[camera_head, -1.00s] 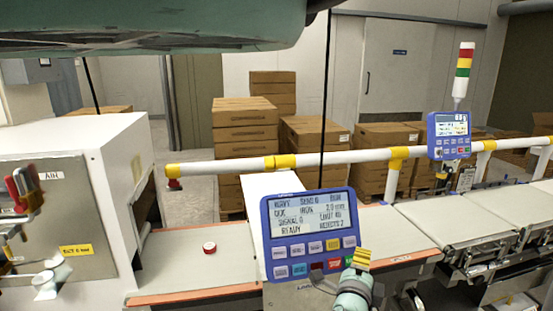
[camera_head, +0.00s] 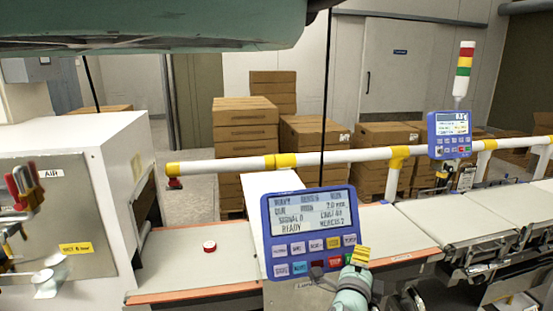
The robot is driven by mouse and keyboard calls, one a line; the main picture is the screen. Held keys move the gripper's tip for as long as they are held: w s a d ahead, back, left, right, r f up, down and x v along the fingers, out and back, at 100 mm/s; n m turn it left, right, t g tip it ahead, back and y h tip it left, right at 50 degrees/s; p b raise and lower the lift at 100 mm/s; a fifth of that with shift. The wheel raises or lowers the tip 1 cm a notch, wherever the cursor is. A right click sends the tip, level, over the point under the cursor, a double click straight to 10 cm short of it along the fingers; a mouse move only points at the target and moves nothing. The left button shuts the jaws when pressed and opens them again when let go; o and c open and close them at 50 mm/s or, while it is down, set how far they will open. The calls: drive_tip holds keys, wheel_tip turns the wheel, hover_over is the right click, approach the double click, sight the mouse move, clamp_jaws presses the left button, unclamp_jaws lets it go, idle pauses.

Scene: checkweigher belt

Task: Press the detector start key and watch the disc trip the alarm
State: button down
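The blue detector panel (camera_head: 310,232) stands in front of the belt, with a lit screen that reads READY and two rows of keys below it. A green key and a red key sit in its lower row at the right. The red and white disc (camera_head: 209,246) lies flat on the pale belt (camera_head: 185,268) left of the panel. My gripper (camera_head: 361,254), with yellow ribbed fingertips, is at the panel's lower right corner, over or just in front of the last lower keys. The fingertips appear together with nothing between them. Contact with a key cannot be told.
A second blue display (camera_head: 449,134) and a stack light (camera_head: 464,70) stand at the right. A white rail (camera_head: 340,157) with yellow joints runs behind the belt. A white cabinet (camera_head: 70,150) fills the left. Cardboard boxes (camera_head: 246,130) stand behind.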

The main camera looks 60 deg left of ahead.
drive_tip(key=shift+w+a+f+b, duration=0.2)
drive_tip(key=shift+a+f+b, duration=0.1)
drive_tip(key=shift+a+b, duration=0.15)
idle(0.8)
drive_tip(key=shift+d, duration=0.1)
drive_tip(key=shift+s+d+r+p, duration=0.35)
drive_tip(key=shift+d, duration=0.2)
drive_tip(key=shift+r, duration=0.1)
drive_tip(key=d+r, duration=0.1)
drive_tip(key=s+d+p, duration=0.1)
drive_tip(key=d, duration=0.1)
drive_tip(key=s+d+r+p, duration=0.1)
drive_tip(key=d, duration=0.1)
drive_tip(key=shift+r, duration=0.3)
idle(0.5)
